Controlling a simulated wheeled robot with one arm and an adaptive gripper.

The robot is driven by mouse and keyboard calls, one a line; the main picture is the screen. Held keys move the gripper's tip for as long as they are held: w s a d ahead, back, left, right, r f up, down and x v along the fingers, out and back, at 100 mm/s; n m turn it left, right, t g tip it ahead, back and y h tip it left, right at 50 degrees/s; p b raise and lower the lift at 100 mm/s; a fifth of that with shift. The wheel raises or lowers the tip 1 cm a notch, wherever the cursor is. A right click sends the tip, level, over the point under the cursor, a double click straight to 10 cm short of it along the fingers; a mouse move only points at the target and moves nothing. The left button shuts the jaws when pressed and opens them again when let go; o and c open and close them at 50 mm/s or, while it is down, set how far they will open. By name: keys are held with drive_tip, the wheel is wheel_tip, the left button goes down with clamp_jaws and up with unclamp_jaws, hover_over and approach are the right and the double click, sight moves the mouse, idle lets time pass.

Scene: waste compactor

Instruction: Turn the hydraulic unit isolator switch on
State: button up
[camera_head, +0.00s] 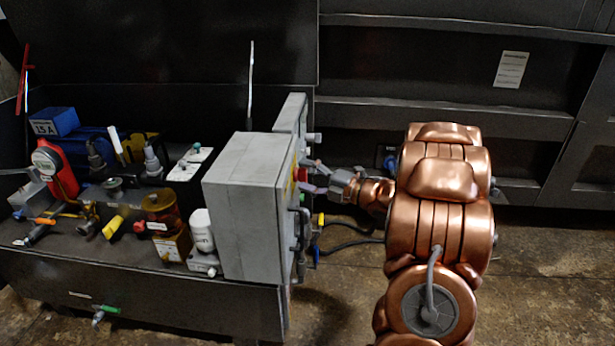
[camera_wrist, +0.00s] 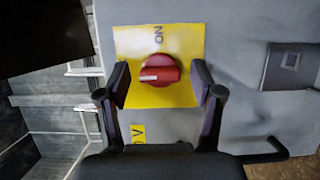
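The isolator switch is a red rotary knob (camera_wrist: 160,70) on a yellow plate (camera_wrist: 158,38) in the wrist view. The knob's grip bar lies roughly level across the picture. My gripper (camera_wrist: 162,82) is open, with one finger on each side of the knob and visible gaps between. In the head view my gripper (camera_head: 318,180) is at the right face of the grey cabinet (camera_head: 240,205). A bit of red shows there between the fingers; the knob is mostly hidden.
A yellow label (camera_wrist: 138,133) sits below the plate, and a dark square panel (camera_wrist: 290,66) and a bent black handle (camera_wrist: 265,152) are to the right. In the head view, tools and hydraulic parts crowd the bench (camera_head: 130,255) left of the cabinet. Dark cables (camera_head: 345,242) hang below my gripper.

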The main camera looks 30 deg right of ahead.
drive_tip(key=c, duration=1.1)
drive_tip(key=shift+o, duration=0.2)
drive_tip(key=shift+r+p, duration=0.1)
drive_tip(key=shift+p, duration=0.3)
drive_tip(key=shift+w+d+r+m+g+y+p, duration=0.1)
drive_tip(key=shift+m+g+y+p, duration=0.25)
drive_tip(key=shift+m+g+p, duration=1.8)
drive_tip(key=shift+w+d+r+m+g+y+p, duration=0.2)
drive_tip(key=shift+m+p, duration=2.1)
drive_tip(key=shift+p, duration=3.6)
drive_tip(key=shift+s+a+f+m+g+y+p, duration=0.1)
drive_tip(key=shift+m+g+y+p, duration=0.7)
drive_tip(key=shift+m+p, duration=2.35)
drive_tip(key=shift+n+g+h+p, duration=0.35)
drive_tip(key=shift+n+p, duration=0.35)
drive_tip(key=shift+p, duration=0.25)
drive_tip(key=o, duration=1.1)
drive_tip(key=shift+o, duration=0.2)
